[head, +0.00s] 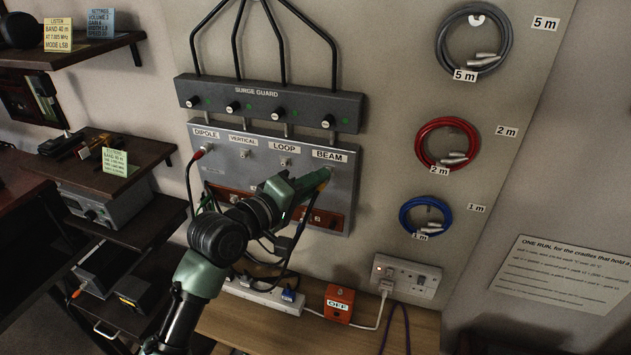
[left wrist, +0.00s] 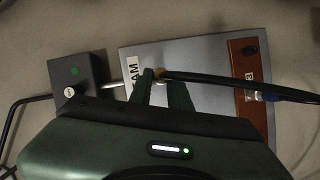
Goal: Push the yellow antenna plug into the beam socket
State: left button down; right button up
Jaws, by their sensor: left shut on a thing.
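My left gripper (head: 322,182) is shut on the yellow antenna plug (head: 325,175), just below the BEAM label (head: 330,156) on the grey panel. In the left wrist view the plug (left wrist: 160,73) shows as a small yellow piece between the fingertips (left wrist: 162,84), with a black cable running off to the right. The beam socket is hidden behind the plug and fingers. I cannot tell whether the plug touches it or is in it. My right gripper is not in view.
The VERTICAL socket (head: 244,154) and LOOP socket (head: 284,162) are bare. The surge guard box (head: 270,102) juts out above. A white power strip (head: 262,293) and an orange OFF box (head: 338,304) lie below.

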pick_arm(q)
jog(key=shift+p, duration=0.35)
jog(key=shift+w+d, duration=0.25)
jog(key=shift+w, duration=0.6)
dwell(0.4)
jog(key=c, duration=1.2)
grip_release()
jog(key=shift+c, duration=0.2)
jog(key=f+b+v, duration=0.1)
jog(key=b+v, duration=0.1)
jog(key=v, duration=0.5)
jog(key=shift+s+a+r+b, duration=0.3)
jog(key=shift+r+b, duration=0.05)
jog(key=shift+r, duration=0.2)
